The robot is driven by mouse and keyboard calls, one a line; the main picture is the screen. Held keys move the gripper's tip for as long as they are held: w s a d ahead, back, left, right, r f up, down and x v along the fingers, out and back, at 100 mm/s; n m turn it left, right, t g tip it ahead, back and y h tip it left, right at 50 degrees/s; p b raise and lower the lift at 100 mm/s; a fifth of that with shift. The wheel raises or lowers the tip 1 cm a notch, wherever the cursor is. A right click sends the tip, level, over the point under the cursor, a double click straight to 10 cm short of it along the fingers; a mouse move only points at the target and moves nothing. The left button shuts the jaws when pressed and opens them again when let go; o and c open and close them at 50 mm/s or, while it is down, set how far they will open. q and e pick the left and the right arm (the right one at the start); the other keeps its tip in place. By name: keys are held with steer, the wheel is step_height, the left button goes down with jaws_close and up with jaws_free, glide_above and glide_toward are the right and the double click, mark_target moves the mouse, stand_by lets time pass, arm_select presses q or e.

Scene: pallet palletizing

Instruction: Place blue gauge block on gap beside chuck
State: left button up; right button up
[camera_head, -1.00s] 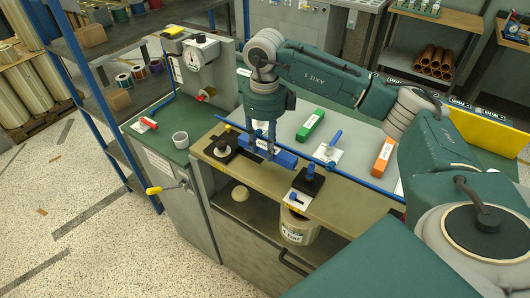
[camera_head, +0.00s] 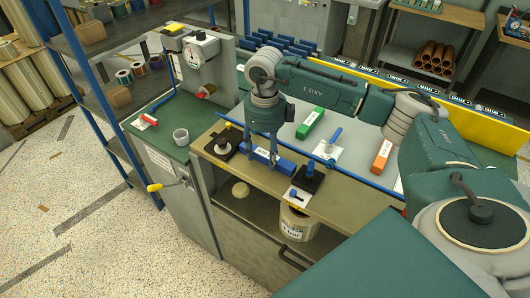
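The blue gauge block (camera_head: 284,164) lies on the tan front ledge of the bench (camera_head: 345,199). It sits in the space between a black-based fixture with a knob (camera_head: 223,149) on its left and a black block with a blue knob (camera_head: 312,181) on its right. I cannot tell which of these is the chuck. My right gripper (camera_head: 262,161) points down over the blue block, with its fingers spread apart at the block. The fingers hide part of the block. My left gripper is out of view.
A green block (camera_head: 310,122), a blue-handled tool on a white card (camera_head: 328,149) and an orange block (camera_head: 382,155) lie on the grey bench top behind. A blue rail runs along the ledge. A grey cup (camera_head: 181,138) stands on the green cabinet at left.

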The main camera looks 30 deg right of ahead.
mark_target(265, 156)
steer(key=shift+r, duration=0.15)
steer(key=shift+r, duration=0.2)
step_height(265, 156, up, 12)
steer(key=b, duration=0.2)
steer(key=shift+f, duration=0.15)
